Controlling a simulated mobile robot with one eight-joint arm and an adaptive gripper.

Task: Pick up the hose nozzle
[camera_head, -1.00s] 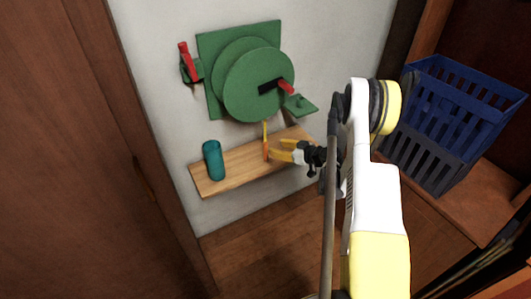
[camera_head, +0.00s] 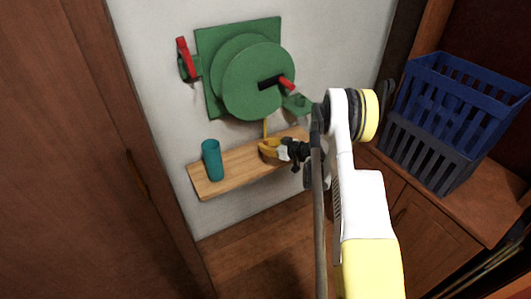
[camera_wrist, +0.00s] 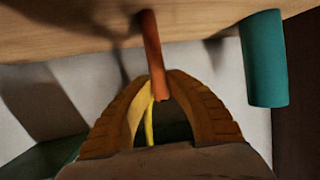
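The hose nozzle (camera_wrist: 155,55) is a slim orange-red rod at the end of a thin yellow hose (camera_wrist: 149,124). In the wrist view it runs between the curved yellow-orange fingers of my gripper (camera_wrist: 160,82), whose tips close against both sides of it. The nozzle's far end lies against the view of the wooden shelf; I cannot tell if it touches. In the head view my gripper (camera_head: 264,150) is at the shelf's right half and mostly hides the nozzle. The yellow hose (camera_head: 265,128) rises above it towards the green reel (camera_head: 240,85).
A teal cup (camera_head: 212,160) stands on the left of the wooden shelf (camera_head: 225,178); it also shows in the wrist view (camera_wrist: 264,60). A red-handled green tap (camera_head: 184,60) is left of the reel. A blue crate (camera_head: 450,110) sits on a cabinet at right.

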